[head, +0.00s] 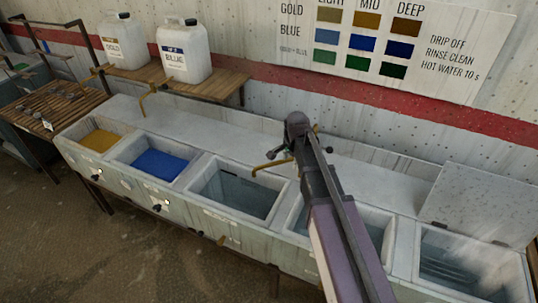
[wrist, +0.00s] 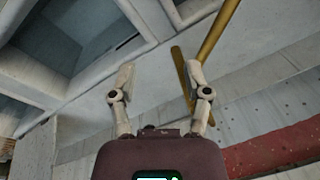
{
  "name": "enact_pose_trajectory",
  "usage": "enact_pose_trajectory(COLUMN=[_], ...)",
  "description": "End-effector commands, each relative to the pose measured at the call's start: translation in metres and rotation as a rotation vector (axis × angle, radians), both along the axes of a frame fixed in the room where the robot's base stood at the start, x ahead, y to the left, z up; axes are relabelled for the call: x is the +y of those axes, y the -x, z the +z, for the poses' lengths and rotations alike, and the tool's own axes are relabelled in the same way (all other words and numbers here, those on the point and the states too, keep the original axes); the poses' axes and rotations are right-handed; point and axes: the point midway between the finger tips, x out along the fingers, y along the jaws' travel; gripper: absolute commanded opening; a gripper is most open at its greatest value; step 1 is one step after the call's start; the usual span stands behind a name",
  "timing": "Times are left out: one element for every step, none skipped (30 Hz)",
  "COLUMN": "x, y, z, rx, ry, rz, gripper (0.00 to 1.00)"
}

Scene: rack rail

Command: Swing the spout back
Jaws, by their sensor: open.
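A brass spout (head: 268,167) reaches out over the third basin from the left in the head view, partly hidden by my arm. In the wrist view brass tubing (wrist: 217,32) slants down from the top, and a second brass length (wrist: 181,70) stands beside it. My gripper (wrist: 160,75) is open, with its fingers apart and nothing held between them. The right fingertip overlaps the brass tubing in the wrist view; I cannot tell whether they touch. In the head view my gripper (head: 283,152) is close to the spout, its fingers small and partly hidden.
The trough holds basins with yellow (head: 101,141) and blue liquid (head: 155,164). Another brass spout (head: 149,96) stands behind the blue basin. Two white jugs (head: 185,52) stand on a wooden shelf (head: 222,84). A raised lid (head: 480,205) stands at right.

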Motion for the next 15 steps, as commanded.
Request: enact_pose_trajectory(x=[0.016, 0.023, 0.032, 0.037, 0.043, 0.050, 0.054, 0.057, 0.061, 0.064, 0.065, 0.067, 0.068, 0.069, 0.069], y=[-0.016, -0.022, -0.028, -0.032, -0.036, -0.040, -0.043, -0.045, -0.047, -0.049, -0.050, -0.050, -0.051, -0.051, -0.051], z=[0.017, 0.021, 0.025, 0.029, 0.031, 0.035, 0.037, 0.038, 0.040, 0.041, 0.041, 0.042, 0.042, 0.042, 0.041], rx=[-0.005, -0.008, -0.011, -0.013, -0.015, -0.017, -0.017, -0.018, -0.019, -0.020, -0.020, -0.021, -0.021, -0.021, -0.022], ry=[-0.012, -0.020, -0.030, -0.037, -0.043, -0.051, -0.057, -0.060, -0.066, -0.069, -0.071, -0.074, -0.075, -0.076, -0.077], rz=[-0.049, -0.079, -0.118, -0.144, -0.169, -0.197, -0.215, -0.231, -0.250, -0.261, -0.270, -0.278, -0.283, -0.286, -0.289], gripper=[0.62, 0.62, 0.62, 0.62, 0.62, 0.62, 0.62, 0.62, 0.62, 0.62, 0.62, 0.62, 0.62, 0.62, 0.62])
